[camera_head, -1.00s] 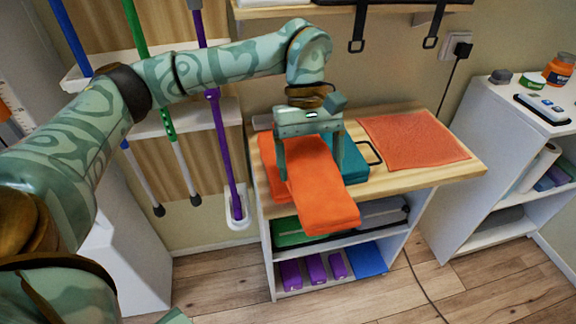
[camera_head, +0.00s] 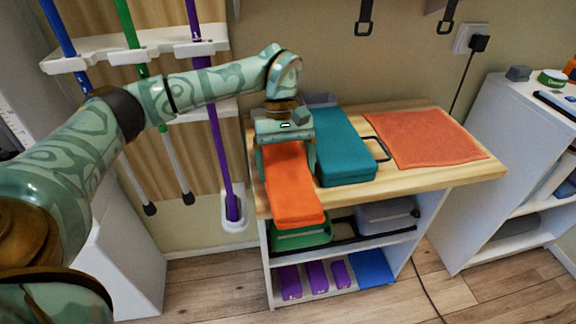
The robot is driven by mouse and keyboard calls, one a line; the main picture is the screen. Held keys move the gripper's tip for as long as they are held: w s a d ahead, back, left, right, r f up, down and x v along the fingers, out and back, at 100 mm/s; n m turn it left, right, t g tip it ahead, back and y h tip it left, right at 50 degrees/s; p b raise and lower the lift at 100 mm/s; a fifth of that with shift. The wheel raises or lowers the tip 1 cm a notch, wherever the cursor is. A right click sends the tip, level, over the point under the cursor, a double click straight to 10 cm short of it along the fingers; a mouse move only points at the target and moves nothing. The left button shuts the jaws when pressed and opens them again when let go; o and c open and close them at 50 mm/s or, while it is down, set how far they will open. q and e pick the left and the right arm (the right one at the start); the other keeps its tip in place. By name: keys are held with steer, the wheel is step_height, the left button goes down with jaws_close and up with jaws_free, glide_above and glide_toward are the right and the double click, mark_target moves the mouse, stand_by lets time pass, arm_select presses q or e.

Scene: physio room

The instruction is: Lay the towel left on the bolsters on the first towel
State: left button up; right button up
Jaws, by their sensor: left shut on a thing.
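A flat coral-red towel (camera_head: 425,138) lies on the right part of the wooden worktop. A long orange block (camera_head: 292,188) hangs or lies at the worktop's left end, its near end past the front edge. It looks like a bolster; no separate towel shows on it. My left gripper (camera_head: 287,165) is shut on this orange block, a finger on each long side. A thick teal bolster (camera_head: 343,150) lies just right of it on the worktop. Whether the orange block touches the worktop or something beneath it is hidden. My right gripper is not in view.
The wooden worktop (camera_head: 400,185) has a bare strip along its front. A black handle loop (camera_head: 380,148) lies between the teal bolster and the towel. Exercise poles stand in a rack at left, one purple pole (camera_head: 220,150) near my arm. A white shelf (camera_head: 515,150) stands right.

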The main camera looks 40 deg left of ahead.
mark_target(284, 156)
arm_select(q)
steer(key=o, duration=0.9)
steer(key=shift+f, duration=0.1)
steer(key=shift+o, duration=0.2)
steer(key=shift+r, duration=0.45)
steer(key=p+v, duration=0.2)
steer(key=v, duration=0.4)
steer(key=shift+p, duration=0.3)
steer(key=shift+w+a+r, duration=0.2)
steer(key=shift+r, duration=0.25)
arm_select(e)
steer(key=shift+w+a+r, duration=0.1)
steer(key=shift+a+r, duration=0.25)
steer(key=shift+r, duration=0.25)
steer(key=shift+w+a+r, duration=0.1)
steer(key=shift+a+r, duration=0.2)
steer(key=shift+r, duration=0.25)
arm_select(q)
steer(key=shift+f, duration=0.1)
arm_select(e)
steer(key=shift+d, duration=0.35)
